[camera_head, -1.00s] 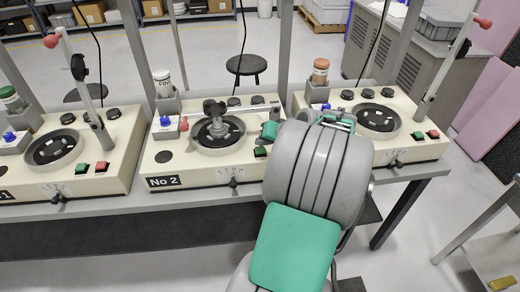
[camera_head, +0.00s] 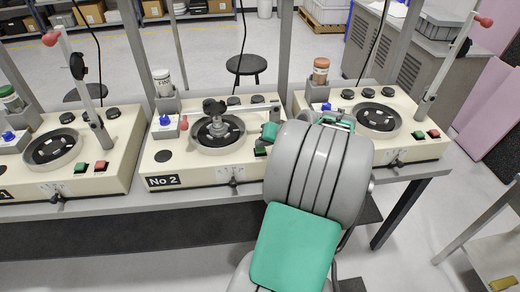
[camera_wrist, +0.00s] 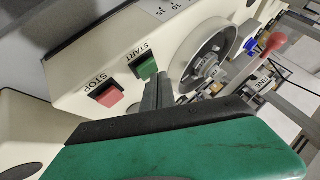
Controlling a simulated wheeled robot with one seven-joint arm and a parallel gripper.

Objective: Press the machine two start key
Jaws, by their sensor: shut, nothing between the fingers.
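Machine two (camera_head: 205,176) is the cream machine labelled "No 2" in the middle of the bench. Its green start key (camera_head: 260,151) sits at the front right, just left of my arm. In the wrist view, the green start key (camera_wrist: 147,68) is marked START, with the red stop key (camera_wrist: 109,95) marked STOP beside it. My gripper (camera_wrist: 158,88) is shut and empty. Its fingertips appear right beside the start key's lower right edge in the wrist view; I cannot tell whether they touch. My arm hides the fingers and the stop key in the head view.
A lever with a red knob (camera_head: 183,125) lies across machine two's round dial plate (camera_head: 217,134). Similar machines stand left (camera_head: 100,140) and right (camera_head: 420,150), their levers raised. A grey upright post (camera_head: 284,50) stands behind my arm. Floor in front is clear.

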